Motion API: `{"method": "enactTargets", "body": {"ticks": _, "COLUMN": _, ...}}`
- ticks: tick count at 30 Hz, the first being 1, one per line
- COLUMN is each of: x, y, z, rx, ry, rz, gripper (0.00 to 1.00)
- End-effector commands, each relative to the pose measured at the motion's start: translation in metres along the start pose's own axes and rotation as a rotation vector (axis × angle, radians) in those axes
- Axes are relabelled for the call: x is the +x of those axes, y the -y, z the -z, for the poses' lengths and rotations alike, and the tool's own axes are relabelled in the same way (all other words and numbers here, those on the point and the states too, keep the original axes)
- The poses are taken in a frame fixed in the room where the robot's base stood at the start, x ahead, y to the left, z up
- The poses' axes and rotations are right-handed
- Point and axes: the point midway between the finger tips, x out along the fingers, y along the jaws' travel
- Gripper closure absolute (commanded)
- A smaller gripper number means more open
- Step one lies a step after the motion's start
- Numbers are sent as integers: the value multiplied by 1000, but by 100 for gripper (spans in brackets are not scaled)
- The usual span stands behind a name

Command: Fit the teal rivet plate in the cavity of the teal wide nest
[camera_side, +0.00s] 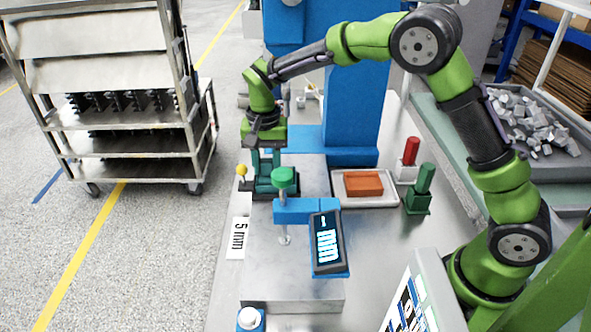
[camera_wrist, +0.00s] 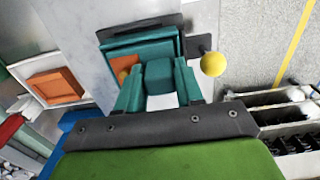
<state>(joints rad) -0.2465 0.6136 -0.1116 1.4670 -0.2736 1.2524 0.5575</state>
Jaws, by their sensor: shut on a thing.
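My gripper (camera_side: 264,163) is over the teal wide nest (camera_side: 263,188) at the far end of the grey bench block in the side view. In the wrist view my gripper's teal fingers (camera_wrist: 159,72) are shut on a teal piece (camera_wrist: 158,84), which I take to be the rivet plate. The nest (camera_wrist: 138,32) lies just beyond the fingertips. The fingers hide much of the plate and the cavity, so I cannot tell whether the plate is inside it. The plate is not distinct in the side view.
A yellow ball knob (camera_side: 241,170) stands at the nest's left, also in the wrist view (camera_wrist: 213,64). An orange block (camera_side: 363,184) sits in a tray; red (camera_side: 410,151) and green (camera_side: 424,180) pieces stand right.

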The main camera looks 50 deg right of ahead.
Motion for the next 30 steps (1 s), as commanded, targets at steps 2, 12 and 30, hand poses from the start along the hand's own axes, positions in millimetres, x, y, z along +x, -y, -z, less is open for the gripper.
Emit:
{"method": "enactTargets", "body": {"ticks": 2, "x": 0, "y": 0, "z": 0, "rx": 0, "ry": 0, "rz": 1, "gripper": 56}}
{"method": "enactTargets", "body": {"ticks": 12, "x": 0, "y": 0, "z": 0, "rx": 1, "ry": 0, "rz": -1, "gripper": 34}}
{"method": "enactTargets", "body": {"ticks": 30, "x": -94, "y": 1, "z": 0, "rx": 0, "ry": -3, "rz": 5, "gripper": 34}}
